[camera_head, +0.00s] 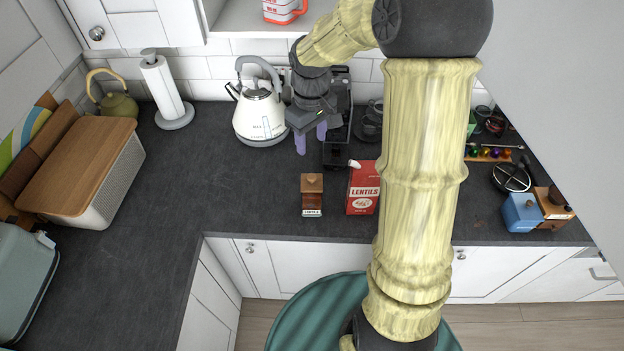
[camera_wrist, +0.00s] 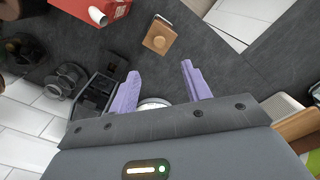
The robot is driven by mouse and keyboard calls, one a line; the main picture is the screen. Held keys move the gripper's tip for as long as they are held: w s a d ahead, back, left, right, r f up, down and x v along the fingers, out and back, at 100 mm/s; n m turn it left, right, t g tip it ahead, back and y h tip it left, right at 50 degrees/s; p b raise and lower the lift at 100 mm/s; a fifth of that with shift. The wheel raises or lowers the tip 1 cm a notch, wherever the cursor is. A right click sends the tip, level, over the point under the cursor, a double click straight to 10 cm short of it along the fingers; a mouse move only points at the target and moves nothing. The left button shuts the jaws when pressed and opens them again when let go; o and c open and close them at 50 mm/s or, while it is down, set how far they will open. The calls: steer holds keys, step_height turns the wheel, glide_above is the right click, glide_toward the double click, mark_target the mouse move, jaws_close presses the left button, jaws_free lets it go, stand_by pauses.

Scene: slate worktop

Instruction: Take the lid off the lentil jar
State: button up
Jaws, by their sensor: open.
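The lentil jar (camera_head: 312,201) stands upright on the slate worktop near its front edge, with a pale label low on its front. Its square wooden lid (camera_head: 312,183) with a small knob sits on top. In the wrist view the lid (camera_wrist: 160,35) is seen from above, ahead of the fingers, and hides most of the jar. My gripper (camera_head: 311,139) is open and empty, its purple fingers pointing down above the worktop behind the jar. In the wrist view my gripper's fingers (camera_wrist: 161,86) are spread wide and apart from the lid.
A red lentils box (camera_head: 362,190) stands just right of the jar. A white kettle (camera_head: 258,112) is left of my gripper, and a dark rack (camera_head: 338,128) is close on its right. The worktop left of the jar is clear.

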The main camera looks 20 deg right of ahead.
steer(key=p, duration=0.2)
glide_above(311, 176)
step_height(311, 176, down, 8)
steer(key=shift+f, duration=0.25)
steer(key=shift+s+f+p, duration=0.1)
steer(key=shift+f+p, duration=0.4)
steer(key=shift+f, duration=0.05)
steer(key=shift+f+p, duration=0.75)
steer(key=shift+f, duration=1.3)
jaws_close()
